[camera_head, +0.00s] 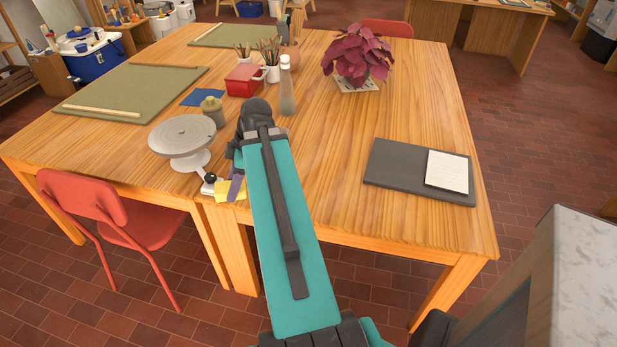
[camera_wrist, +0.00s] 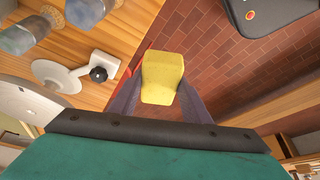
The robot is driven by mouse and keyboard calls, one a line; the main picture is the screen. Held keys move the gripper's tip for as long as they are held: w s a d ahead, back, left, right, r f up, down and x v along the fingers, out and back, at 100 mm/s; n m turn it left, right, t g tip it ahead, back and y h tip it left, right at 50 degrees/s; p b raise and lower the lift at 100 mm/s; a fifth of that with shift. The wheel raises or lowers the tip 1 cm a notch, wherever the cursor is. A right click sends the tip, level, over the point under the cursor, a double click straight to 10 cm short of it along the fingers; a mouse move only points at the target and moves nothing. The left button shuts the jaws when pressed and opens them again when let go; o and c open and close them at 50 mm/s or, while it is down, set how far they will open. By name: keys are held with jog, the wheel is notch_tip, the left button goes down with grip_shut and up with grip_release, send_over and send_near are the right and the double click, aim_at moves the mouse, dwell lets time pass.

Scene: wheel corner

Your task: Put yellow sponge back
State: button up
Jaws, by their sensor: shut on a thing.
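The yellow sponge (camera_wrist: 162,78) is a small block held between the two grey fingers of my gripper (camera_wrist: 161,92) in the wrist view. Brick floor shows behind it there. In the head view part of the sponge (camera_head: 229,191) shows beside my gripper (camera_head: 237,186), near the front edge of the wooden table (camera_head: 340,190). It is just right of a small white piece with a black knob (camera_head: 209,183). My arm hides part of the area around it. I cannot tell whether the sponge touches the table.
A round grey wheel (camera_head: 182,134) stands left of my gripper, with an olive jar (camera_head: 213,110) behind it. A clear bottle (camera_head: 287,88), red box (camera_head: 244,80) and potted plant (camera_head: 358,58) stand farther back. A red chair (camera_head: 145,222) is at the front left.

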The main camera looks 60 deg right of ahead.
jog(key=s+d+f+m+b, duration=0.1)
jog(key=s+d, duration=0.4)
jog(key=s, duration=0.1)
jog(key=s+d+f+m+h+b, duration=0.1)
jog(key=s+d+f+m, duration=0.1)
jog(key=s+d, duration=0.4)
jog(key=s+d+f+m+t, duration=0.1)
jog(key=s+d+f, duration=0.1)
jog(key=s+d, duration=0.3)
jog(key=shift+s+d+f+m+h+b, duration=0.1)
jog(key=shift+s+d+m+h+b, duration=0.1)
jog(key=shift+s, duration=0.45)
jog(key=shift+s+d+f+m+h+b, duration=0.1)
jog(key=shift+s+m+b, duration=0.1)
jog(key=shift+s, duration=0.45)
jog(key=shift+w+r, duration=0.1)
jog(key=w+d+p, duration=0.1)
jog(key=w+d, duration=0.2)
jog(key=d, duration=0.1)
jog(key=w+d+f+p, duration=0.1)
jog(key=w+d, duration=0.2)
jog(key=d, duration=0.1)
jog(key=w+d+p, duration=0.2)
jog(key=w+d, duration=0.2)
jog(key=shift+f, duration=0.25)
jog(key=shift+w, duration=0.15)
jog(key=shift+f, duration=0.15)
jog(key=shift+f+p, duration=0.5)
jog(key=shift+f, duration=1.15)
jog(key=shift+f, duration=0.1)
